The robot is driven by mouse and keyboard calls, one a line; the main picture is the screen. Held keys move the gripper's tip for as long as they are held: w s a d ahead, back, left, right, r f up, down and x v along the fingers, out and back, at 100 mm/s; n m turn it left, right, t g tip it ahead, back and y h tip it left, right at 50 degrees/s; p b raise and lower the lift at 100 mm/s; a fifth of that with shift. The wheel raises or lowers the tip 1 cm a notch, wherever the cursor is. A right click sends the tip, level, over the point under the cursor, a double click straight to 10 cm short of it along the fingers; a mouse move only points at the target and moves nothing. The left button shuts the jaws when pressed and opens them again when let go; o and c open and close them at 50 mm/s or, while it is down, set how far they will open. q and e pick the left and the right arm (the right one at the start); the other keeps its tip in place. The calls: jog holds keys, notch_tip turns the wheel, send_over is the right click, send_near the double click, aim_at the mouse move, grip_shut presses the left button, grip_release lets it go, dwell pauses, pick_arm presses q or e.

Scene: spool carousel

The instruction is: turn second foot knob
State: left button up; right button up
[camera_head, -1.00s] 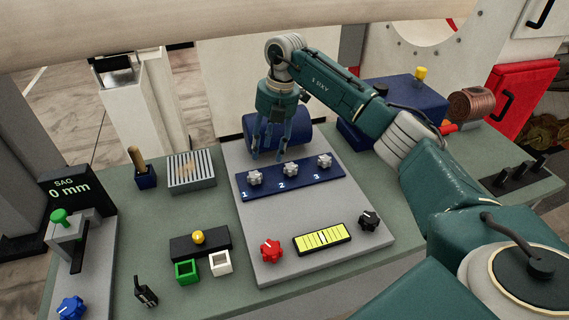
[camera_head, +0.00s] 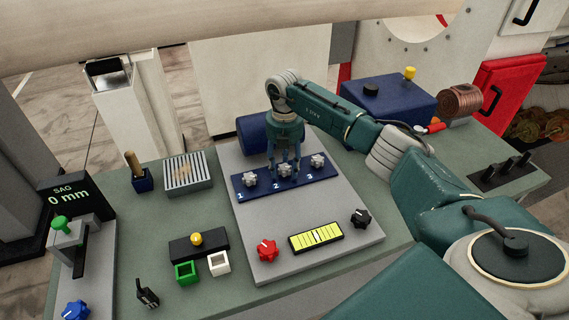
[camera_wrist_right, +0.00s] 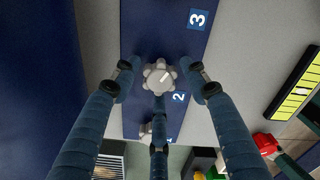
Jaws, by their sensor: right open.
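Three grey star-shaped foot knobs stand in a row on a blue strip (camera_head: 328,170) numbered 1 to 3. The second knob (camera_head: 285,170) is in the middle, above the number 2. It also shows in the right wrist view (camera_wrist_right: 159,77), with a pale line on its top. The first knob (camera_head: 250,179) is to its left and the third knob (camera_head: 317,161) to its right. My right gripper (camera_head: 284,172) points down over the second knob, its fingers open and spread around it. Whether any finger touches the knob I cannot tell. My left gripper is not in view.
A grey panel (camera_head: 350,200) carries the strip, a red knob (camera_head: 267,250), a black knob (camera_head: 360,217) and a yellow level gauge (camera_head: 316,237). A blue cylinder (camera_head: 250,134) lies behind the strip. A blue box (camera_head: 385,103) stands at the back right.

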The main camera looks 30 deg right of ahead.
jog(key=shift+f, duration=0.1)
grip_shut()
dwell(0.3)
